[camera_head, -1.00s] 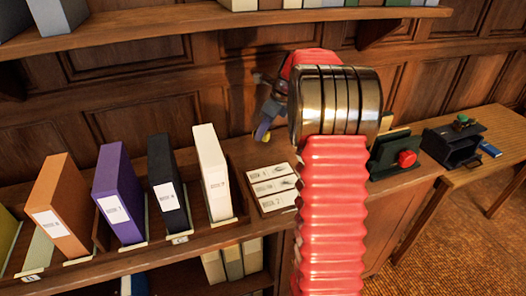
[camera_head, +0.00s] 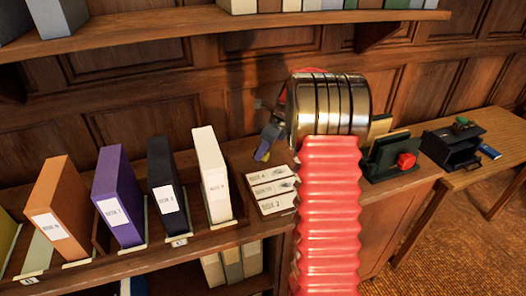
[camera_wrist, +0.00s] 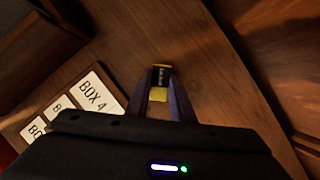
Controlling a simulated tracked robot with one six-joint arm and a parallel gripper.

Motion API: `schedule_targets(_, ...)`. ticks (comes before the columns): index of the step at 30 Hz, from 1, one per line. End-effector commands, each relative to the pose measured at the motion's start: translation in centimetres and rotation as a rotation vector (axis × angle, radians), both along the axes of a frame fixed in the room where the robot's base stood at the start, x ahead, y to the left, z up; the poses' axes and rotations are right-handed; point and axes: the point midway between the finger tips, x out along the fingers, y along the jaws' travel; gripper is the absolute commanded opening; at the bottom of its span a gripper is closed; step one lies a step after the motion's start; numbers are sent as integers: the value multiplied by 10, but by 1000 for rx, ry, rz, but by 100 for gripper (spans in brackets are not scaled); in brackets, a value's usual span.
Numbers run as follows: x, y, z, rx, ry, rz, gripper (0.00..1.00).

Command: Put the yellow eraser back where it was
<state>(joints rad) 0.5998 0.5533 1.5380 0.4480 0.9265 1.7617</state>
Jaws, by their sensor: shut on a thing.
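The yellow eraser (camera_wrist: 158,95) is between the fingers of my gripper (camera_wrist: 160,84) in the wrist view. My gripper is shut on it. A second yellow patch with a dark band shows at the fingertips; I cannot tell whether it is part of the same eraser. In the head view my gripper (camera_head: 267,145) points down over the wooden cabinet top (camera_head: 245,153), with a small yellow tip at its end. It is just behind the white cards and right of the white box file. I cannot tell whether the eraser touches the wood.
White labelled cards (camera_head: 271,190) lie in front of my gripper. Orange, purple, black and white box files (camera_head: 210,165) stand to the left. A dark green holder with a red knob (camera_head: 405,160) stands to the right. The panelled wall is close behind.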

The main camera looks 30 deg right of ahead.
Motion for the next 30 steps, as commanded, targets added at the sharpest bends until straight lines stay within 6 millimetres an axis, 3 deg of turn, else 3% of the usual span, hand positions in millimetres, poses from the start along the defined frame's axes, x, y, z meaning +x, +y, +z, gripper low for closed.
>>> schedule_targets(11,0,0,-3,0,0,0,0)
schedule_targets(12,0,0,-3,0,0,0,24)
schedule_targets(19,0,0,-3,-1,0,0,40)
schedule_targets(30,-1,-1,3,-1,-2,-1,40)
